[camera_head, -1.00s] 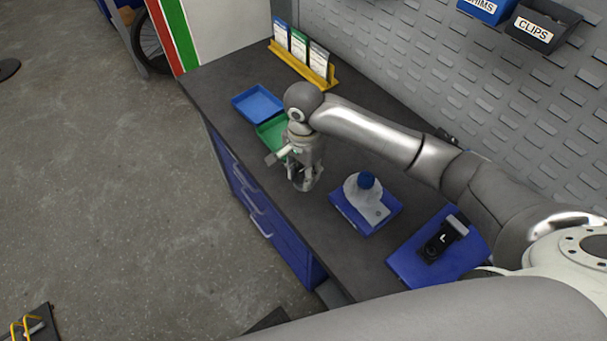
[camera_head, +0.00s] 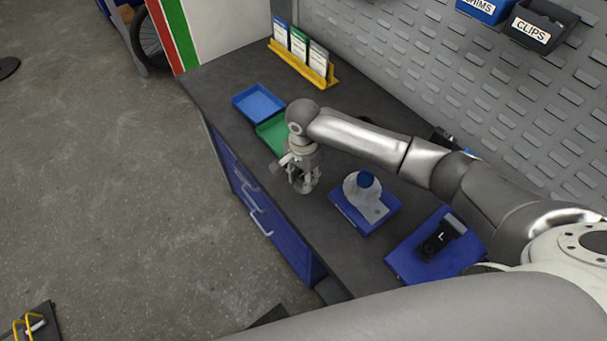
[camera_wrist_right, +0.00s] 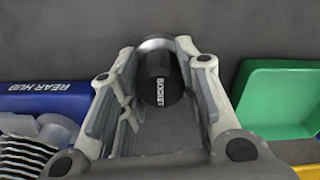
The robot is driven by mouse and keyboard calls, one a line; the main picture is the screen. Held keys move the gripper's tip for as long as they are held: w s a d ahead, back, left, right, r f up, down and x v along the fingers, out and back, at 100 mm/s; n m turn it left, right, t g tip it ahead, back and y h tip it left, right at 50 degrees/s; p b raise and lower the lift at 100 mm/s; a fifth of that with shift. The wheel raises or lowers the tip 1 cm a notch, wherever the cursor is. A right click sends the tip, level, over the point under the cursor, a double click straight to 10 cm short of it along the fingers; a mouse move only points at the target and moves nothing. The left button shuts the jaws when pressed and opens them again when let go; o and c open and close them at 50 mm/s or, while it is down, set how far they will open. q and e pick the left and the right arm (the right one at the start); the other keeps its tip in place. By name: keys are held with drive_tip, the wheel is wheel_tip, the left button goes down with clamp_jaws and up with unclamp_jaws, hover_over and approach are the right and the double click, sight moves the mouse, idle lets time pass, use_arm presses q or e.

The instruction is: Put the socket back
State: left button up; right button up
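In the head view my right gripper (camera_head: 301,184) points down low over the bench, in front of the green tray (camera_head: 272,134). The socket is only a dark patch between the fingers there. I cannot tell whether it touches the bench. My left gripper is not in view.
A blue tray (camera_head: 258,103) is beside the green one. A larger blue tray (camera_head: 403,260) holds a black part (camera_head: 440,238). A yellow card rack (camera_head: 303,64) stands behind.

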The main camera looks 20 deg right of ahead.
sight(303, 174)
drive_tip(key=o, duration=0.4)
drive_tip(key=shift+o, duration=0.2)
drive_tip(key=shift+r, duration=0.1)
wheel_tip(303, 174, up, 12)
drive_tip(key=b, duration=0.1)
drive_tip(key=shift+b, duration=0.3)
drive_tip(key=shift+r, duration=0.1)
